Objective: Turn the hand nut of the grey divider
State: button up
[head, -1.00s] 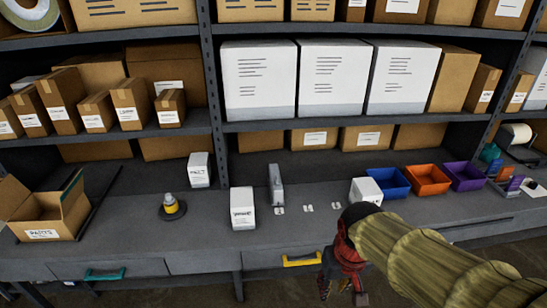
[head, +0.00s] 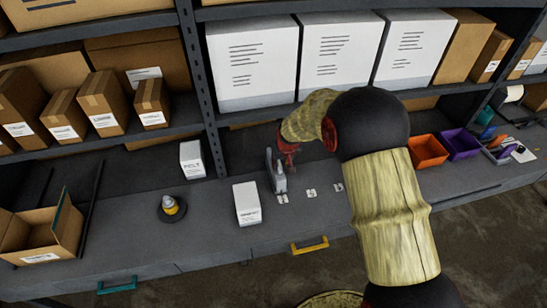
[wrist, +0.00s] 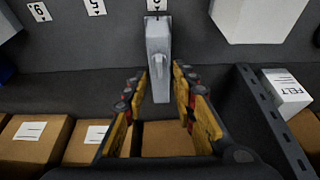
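The grey divider (head: 276,172) stands upright on the bench, behind a row of small white number cards. In the wrist view the divider (wrist: 157,42) is a tall grey slab with a paler knob-like part on the face toward me. I cannot clearly make out the hand nut's shape. My gripper (wrist: 159,80) is open and empty, with its yellow-and-black fingers on either side of the divider's lower part in the picture. I cannot tell whether they touch it. In the head view my gripper (head: 287,155) is at the divider's upper right, partly hidden by my arm.
A white box (head: 248,204) stands left of the divider, and a white FELT box (head: 192,160) farther left, also in the wrist view (wrist: 285,88). Number cards (head: 311,193) lie to the right. Shelves with cartons rise behind. A yellow-banded object (head: 171,208) sits left.

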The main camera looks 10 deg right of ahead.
aim_at(279, 169)
jog(key=shift+w+p+x, duration=0.25)
jog(key=shift+p+x, duration=0.05)
jog(key=shift+x, duration=1.65)
jog(key=shift+w+p+x, duration=0.2)
jog(key=shift+p+x, duration=0.05)
jog(key=shift+x, duration=1.7)
jog(key=shift+d+r, duration=0.1)
jog(key=shift+r, duration=0.1)
jog(key=shift+c, duration=0.7)
grip_shut()
